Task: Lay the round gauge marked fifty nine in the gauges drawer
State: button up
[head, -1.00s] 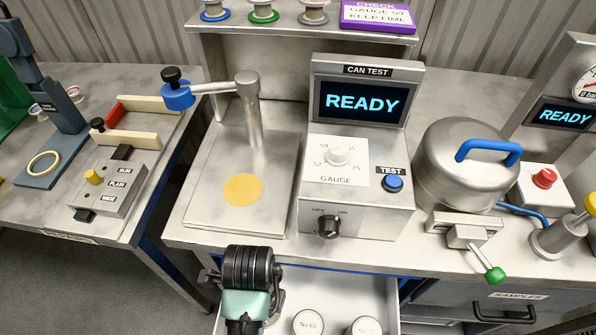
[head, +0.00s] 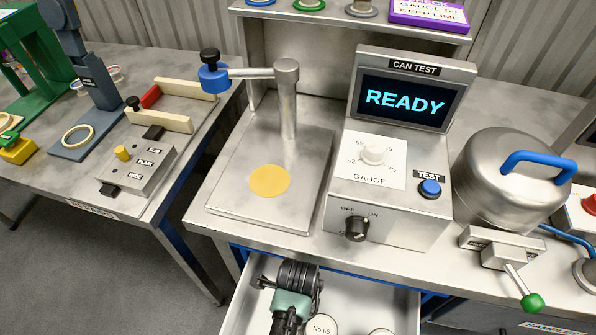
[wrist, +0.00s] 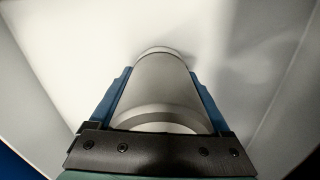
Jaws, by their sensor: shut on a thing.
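My gripper (wrist: 159,80) is shut on a grey metal cylinder, the round gauge (wrist: 166,98), between its blue fingers in the wrist view. No number shows on the gauge from here. Its far end is close to the pale drawer floor; I cannot tell whether it touches. In the head view my wrist hides the gauge. The open gauges drawer (head: 385,293) is white inside, and my gripper is at its back left part. A round gauge marked No 65 (head: 321,326) lies in the drawer, right of my gripper, with another gauge (head: 381,332) partly cut off beside it.
The bench edge with the can tester (head: 390,195) overhangs just behind the drawer. A steel plate with a yellow disc (head: 269,181) and a post stands above. A purple sign (head: 430,14) sits on the shelf. Drawer walls are close to my gripper's left and back.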

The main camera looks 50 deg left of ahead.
jog(key=shift+f, duration=0.1)
jog(key=o, duration=1.5)
jog(key=shift+o, duration=0.2)
jog(key=shift+r+p, duration=0.85)
jog(key=shift+r, duration=3.05)
